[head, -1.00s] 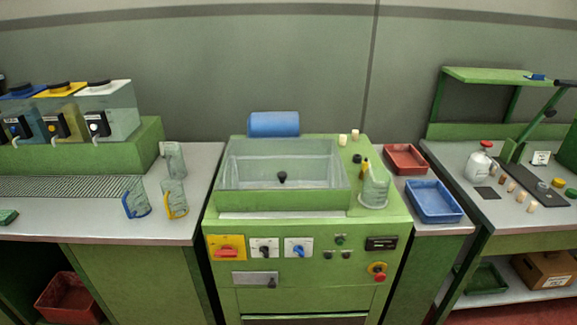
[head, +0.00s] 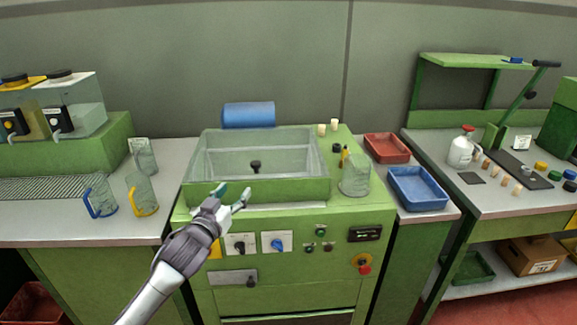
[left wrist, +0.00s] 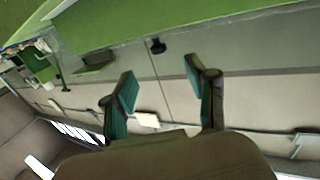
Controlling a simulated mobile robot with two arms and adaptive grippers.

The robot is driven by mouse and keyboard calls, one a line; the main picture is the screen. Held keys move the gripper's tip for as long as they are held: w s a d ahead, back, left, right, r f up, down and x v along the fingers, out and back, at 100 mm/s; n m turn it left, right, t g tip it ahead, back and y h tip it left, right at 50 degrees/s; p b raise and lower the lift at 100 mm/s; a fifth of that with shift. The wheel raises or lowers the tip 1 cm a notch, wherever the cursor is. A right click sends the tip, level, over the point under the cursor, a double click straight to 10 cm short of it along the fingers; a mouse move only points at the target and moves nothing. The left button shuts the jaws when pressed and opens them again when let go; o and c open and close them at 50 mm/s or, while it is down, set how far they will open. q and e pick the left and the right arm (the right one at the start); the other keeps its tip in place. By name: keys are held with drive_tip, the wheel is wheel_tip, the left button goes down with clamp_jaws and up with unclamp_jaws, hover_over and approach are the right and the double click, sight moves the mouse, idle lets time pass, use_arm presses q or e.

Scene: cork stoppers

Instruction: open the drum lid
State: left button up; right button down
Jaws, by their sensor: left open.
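The drum is a green machine (head: 290,217) in the middle of the head view, with a clear, box-like top (head: 215,155). A small black knob (head: 256,167) stands in the middle of this top; I take it as the lid's knob. The knob also shows in the left wrist view (left wrist: 157,46), beyond and between the fingertips. My left gripper (head: 234,195) is open and empty at the front edge of the top, left of and nearer than the knob, not touching it. In the left wrist view the open fingers (left wrist: 160,82) have nothing between them. My right gripper is not in view.
A blue roll (head: 248,115) lies behind the top. A clear jug (head: 355,178) and two pale corks (head: 328,127) stand on its right side. Switches, including a blue one (head: 277,243), cover the front panel. Jugs (head: 143,193) stand left; red (head: 386,147) and blue (head: 417,190) trays lie right.

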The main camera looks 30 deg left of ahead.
sight(254, 165)
use_arm(q)
drive_tip(key=w, duration=0.4)
drive_tip(key=w+a+p, duration=0.1)
drive_tip(key=w, duration=0.4)
drive_tip(key=w+r+p, duration=0.1)
drive_tip(key=w, duration=0.3)
drive_tip(key=shift+w+a, duration=0.35)
drive_tip(key=shift+w, duration=0.05)
clamp_jaws()
